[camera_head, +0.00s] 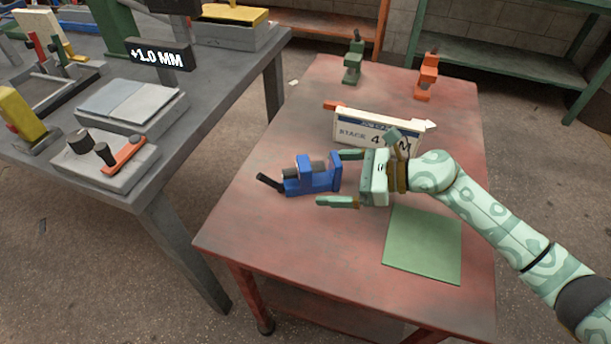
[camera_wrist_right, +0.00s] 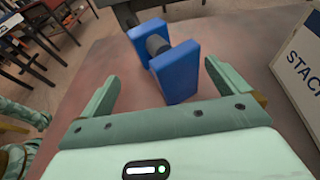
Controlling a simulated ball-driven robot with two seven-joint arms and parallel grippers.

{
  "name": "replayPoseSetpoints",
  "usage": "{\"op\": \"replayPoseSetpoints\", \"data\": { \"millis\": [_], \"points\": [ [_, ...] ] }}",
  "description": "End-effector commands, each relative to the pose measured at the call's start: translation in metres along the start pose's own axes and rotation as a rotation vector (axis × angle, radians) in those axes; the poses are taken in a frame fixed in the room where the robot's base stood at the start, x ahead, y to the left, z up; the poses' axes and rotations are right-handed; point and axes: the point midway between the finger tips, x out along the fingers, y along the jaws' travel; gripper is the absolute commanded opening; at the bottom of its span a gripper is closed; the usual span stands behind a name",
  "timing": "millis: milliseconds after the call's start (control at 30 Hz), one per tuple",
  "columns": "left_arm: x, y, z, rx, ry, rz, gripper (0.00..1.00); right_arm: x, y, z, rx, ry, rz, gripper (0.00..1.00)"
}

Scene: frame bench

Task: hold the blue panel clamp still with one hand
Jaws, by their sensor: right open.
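The blue panel clamp (camera_head: 318,178) lies on the red table (camera_head: 262,221), with its dark handle pointing left. In the right wrist view the clamp (camera_wrist_right: 178,76) shows ahead of the fingers, its near blue block close to the gap between them. My right gripper (camera_head: 338,178) is open just to the right of the clamp, its fingers pointing left. One fingertip is beside the clamp's right end and the other is in front of it, nearer the table's front. Nothing is held between the fingers.
A white sign (camera_head: 366,135) stands just behind the right gripper. A green mat (camera_head: 424,245) lies at the front right. A green clamp (camera_head: 354,60) and an orange clamp (camera_head: 427,76) stand at the back. A grey bench (camera_head: 205,112) is to the left. The table's front left is clear.

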Motion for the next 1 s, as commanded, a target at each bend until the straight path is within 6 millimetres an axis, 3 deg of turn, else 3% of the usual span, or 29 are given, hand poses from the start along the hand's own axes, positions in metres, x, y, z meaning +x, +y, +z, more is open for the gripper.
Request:
{"op": "replayPoseSetpoints", "data": {
  "millis": [100, 300, 667, 700, 767, 933, 1000],
  "points": [
    [0.004, -0.004, 0.004, 0.001, -0.007, -0.004, 0.24, 0.019, 0.000, -0.002, 0.000, -0.001, 0.002, 1.00],
    [0.008, -0.007, 0.006, -0.001, -0.013, -0.008, 0.24, 0.039, 0.000, -0.001, 0.001, -0.001, 0.001, 1.00],
    [0.008, -0.008, 0.006, -0.003, -0.013, -0.008, 0.24, 0.044, 0.000, 0.000, 0.001, 0.000, 0.000, 1.00],
    [0.008, -0.008, 0.006, -0.003, -0.013, -0.008, 0.24, 0.043, 0.000, 0.000, 0.001, 0.000, 0.000, 0.97],
    [0.008, -0.008, 0.006, -0.003, -0.013, -0.008, 0.24, 0.043, 0.000, 0.000, 0.001, 0.000, 0.000, 0.81],
    [0.008, -0.008, 0.006, -0.002, -0.013, -0.008, 0.24, 0.043, 0.000, 0.000, 0.001, 0.000, 0.000, 0.33],
    [0.008, -0.008, 0.006, -0.002, -0.013, -0.008, 0.24, 0.043, 0.000, 0.000, 0.001, 0.000, 0.000, 0.30]
  ]
}}
